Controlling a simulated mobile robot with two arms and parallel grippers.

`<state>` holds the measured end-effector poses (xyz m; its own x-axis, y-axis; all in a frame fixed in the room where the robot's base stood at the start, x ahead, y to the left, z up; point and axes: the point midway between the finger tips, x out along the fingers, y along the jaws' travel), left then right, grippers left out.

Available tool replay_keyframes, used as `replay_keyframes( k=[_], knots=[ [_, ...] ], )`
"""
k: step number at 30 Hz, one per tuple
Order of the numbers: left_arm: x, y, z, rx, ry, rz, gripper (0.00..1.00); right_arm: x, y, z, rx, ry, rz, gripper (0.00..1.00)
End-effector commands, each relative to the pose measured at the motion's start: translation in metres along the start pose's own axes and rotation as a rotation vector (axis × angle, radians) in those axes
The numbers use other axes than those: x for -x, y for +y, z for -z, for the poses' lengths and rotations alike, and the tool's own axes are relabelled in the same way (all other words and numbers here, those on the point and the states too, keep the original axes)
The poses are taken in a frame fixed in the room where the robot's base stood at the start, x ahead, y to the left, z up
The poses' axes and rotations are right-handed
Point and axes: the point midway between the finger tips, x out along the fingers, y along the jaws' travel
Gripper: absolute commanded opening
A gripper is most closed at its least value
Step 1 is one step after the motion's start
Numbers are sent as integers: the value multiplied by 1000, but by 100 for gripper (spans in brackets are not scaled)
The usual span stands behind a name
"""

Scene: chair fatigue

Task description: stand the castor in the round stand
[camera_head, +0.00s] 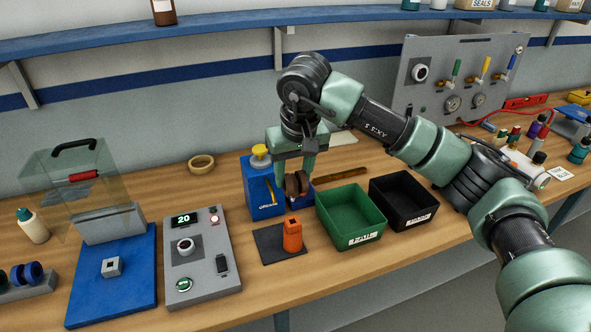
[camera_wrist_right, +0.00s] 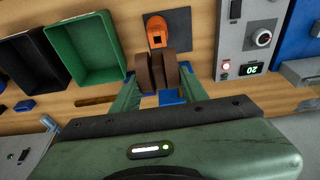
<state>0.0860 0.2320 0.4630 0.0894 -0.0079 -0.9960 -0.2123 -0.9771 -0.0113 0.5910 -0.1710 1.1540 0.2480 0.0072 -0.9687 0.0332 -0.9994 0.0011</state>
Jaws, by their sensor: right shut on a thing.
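The castor with brown twin wheels (camera_head: 297,184) is between the fingers of my right gripper (camera_head: 292,172), which is shut on it. The wheels (camera_wrist_right: 156,70) also show between the fingertips in the right wrist view; the castor's stem is not clear. The orange piece (camera_wrist_right: 156,30) has a dark opening in the wrist view. I cannot tell for sure whether it is the round stand. My left gripper is out of view.
Green (camera_head: 350,238) and black (camera_head: 425,212) bins are to the right. A grey control box (camera_head: 200,280) and a blue board (camera_head: 85,290) with a small grey block (camera_head: 112,267) are left.

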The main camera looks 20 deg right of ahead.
Motion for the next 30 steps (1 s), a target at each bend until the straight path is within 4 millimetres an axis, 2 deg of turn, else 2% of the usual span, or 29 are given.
replay_keyframes(
  k=[5,16,30],
  knots=[
    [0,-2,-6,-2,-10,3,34,0,0,3,2,-1,0,8],
    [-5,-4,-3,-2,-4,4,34,-1,0,1,0,-1,0,8],
    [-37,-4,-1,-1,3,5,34,-42,0,-9,0,-2,0,8]
  ],
)
